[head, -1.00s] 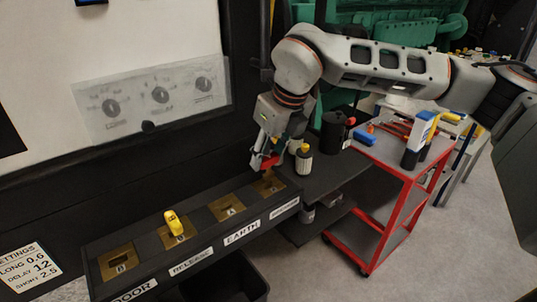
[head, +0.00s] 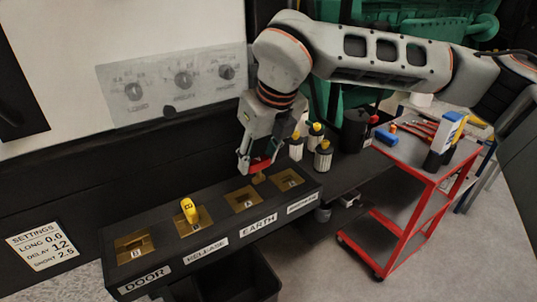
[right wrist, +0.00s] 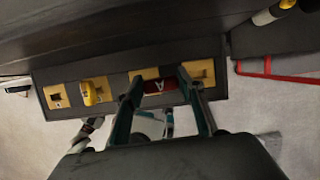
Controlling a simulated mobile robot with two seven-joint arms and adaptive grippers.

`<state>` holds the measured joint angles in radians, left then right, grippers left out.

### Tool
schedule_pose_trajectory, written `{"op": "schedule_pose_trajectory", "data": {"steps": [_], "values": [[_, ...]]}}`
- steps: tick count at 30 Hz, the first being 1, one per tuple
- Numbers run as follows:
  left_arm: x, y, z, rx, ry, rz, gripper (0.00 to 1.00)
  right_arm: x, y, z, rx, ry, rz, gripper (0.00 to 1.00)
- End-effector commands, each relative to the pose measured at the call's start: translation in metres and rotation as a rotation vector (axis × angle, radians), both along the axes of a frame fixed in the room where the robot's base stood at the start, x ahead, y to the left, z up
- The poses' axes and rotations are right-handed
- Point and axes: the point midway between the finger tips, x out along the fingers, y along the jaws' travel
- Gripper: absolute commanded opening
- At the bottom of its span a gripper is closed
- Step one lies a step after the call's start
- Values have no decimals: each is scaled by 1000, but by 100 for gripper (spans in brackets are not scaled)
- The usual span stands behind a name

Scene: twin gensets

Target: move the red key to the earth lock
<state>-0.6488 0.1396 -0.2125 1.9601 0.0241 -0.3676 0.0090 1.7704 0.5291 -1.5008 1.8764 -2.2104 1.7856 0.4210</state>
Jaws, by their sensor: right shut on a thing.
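My right gripper (head: 259,162) is shut on the red key (head: 260,168) and holds it above the black lock box (head: 190,247). In the right wrist view the key (right wrist: 158,86), marked A, lies between the two fingers (right wrist: 160,95). The brass earth lock plate (head: 243,199), behind the EARTH label (head: 258,226), is just below and left of the key. The key's brass-coloured lower end (head: 258,179) shows between the earth plate and the far right plate (head: 288,180); I cannot tell whether it touches anything. My left gripper is not in view.
A yellow key (head: 189,210) stands in the RELEASE lock. The DOOR lock (head: 134,247) is empty. Yellow-capped bottles (head: 323,158) and a black canister (head: 355,130) stand close right of the gripper. A red cart (head: 405,200) is farther right.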

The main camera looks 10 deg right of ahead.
Motion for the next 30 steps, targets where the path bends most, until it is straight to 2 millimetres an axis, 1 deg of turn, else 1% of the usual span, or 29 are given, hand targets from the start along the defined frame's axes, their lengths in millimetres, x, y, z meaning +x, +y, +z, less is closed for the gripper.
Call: {"op": "schedule_pose_trajectory", "data": {"steps": [6, 13, 17, 30], "values": [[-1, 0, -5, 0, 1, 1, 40, -7, 20, -1, -1, 1, 2, 13], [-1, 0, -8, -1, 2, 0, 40, -13, 36, 0, 0, 0, 0, 13], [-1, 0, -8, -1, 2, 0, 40, -14, 39, 1, 0, 0, 0, 13], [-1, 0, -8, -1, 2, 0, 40, -14, 39, 0, -1, 0, -1, 13]]}}
